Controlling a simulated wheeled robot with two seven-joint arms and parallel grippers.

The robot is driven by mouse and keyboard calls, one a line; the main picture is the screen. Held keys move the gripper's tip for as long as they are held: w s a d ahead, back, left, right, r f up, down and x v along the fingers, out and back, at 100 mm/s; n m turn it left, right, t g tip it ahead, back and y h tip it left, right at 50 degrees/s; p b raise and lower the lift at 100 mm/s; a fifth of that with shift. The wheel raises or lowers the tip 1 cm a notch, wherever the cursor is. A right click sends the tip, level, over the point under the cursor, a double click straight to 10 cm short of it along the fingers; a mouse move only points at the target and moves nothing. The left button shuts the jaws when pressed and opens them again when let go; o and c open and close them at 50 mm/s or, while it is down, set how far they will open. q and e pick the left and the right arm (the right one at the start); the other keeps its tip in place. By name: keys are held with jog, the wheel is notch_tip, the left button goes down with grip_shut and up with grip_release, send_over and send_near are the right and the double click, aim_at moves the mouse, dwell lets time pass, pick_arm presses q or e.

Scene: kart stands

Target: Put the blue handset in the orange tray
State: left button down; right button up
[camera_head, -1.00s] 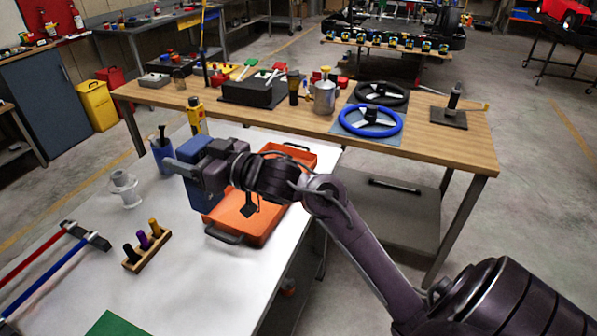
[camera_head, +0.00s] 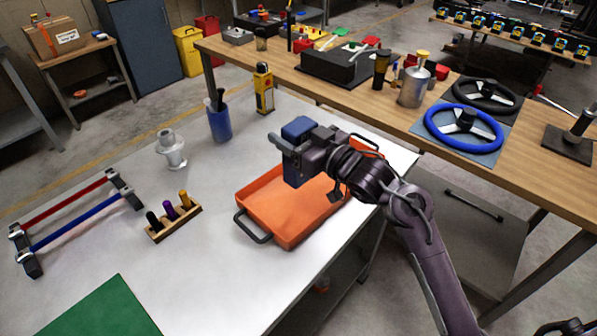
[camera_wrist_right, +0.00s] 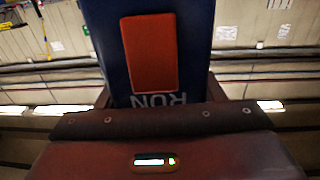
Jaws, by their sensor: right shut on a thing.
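The blue handset (camera_head: 298,129) is held upright in my right gripper (camera_head: 291,148). In the right wrist view the blue handset (camera_wrist_right: 194,50) shows a red-orange panel and upside-down lettering between the jaws. In the head view its lower end overlaps the orange tray (camera_head: 265,199), near its left-back side. I cannot tell whether it touches the tray floor. The tray lies on the white table and has dark handles. My right arm hides part of its right end. The visible tray floor is empty. My left gripper is not in view.
A blue cup (camera_head: 220,124), a yellow device (camera_head: 264,92) and a clear spool-like part (camera_head: 171,150) stand behind and left of the tray. A wooden holder (camera_head: 174,223) with coloured pegs is left. A wooden bench (camera_head: 350,103) with steering wheels stands behind.

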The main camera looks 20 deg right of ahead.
aim_at(295, 172)
notch_tip(295, 172, down, 6)
jog(key=shift+d+r, duration=0.1)
jog(key=shift+d, duration=0.05)
jog(key=shift+f, duration=0.65)
notch_tip(295, 172, down, 4)
jog(key=shift+f+p, duration=0.1)
jog(key=shift+p, duration=0.2)
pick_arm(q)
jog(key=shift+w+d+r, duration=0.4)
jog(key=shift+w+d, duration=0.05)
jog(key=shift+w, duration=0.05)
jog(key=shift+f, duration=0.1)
pick_arm(e)
jog(key=shift+f, duration=0.1)
jog(key=o, duration=1.1)
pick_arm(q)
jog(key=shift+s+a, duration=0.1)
pick_arm(e)
jog(key=shift+o, duration=0.2)
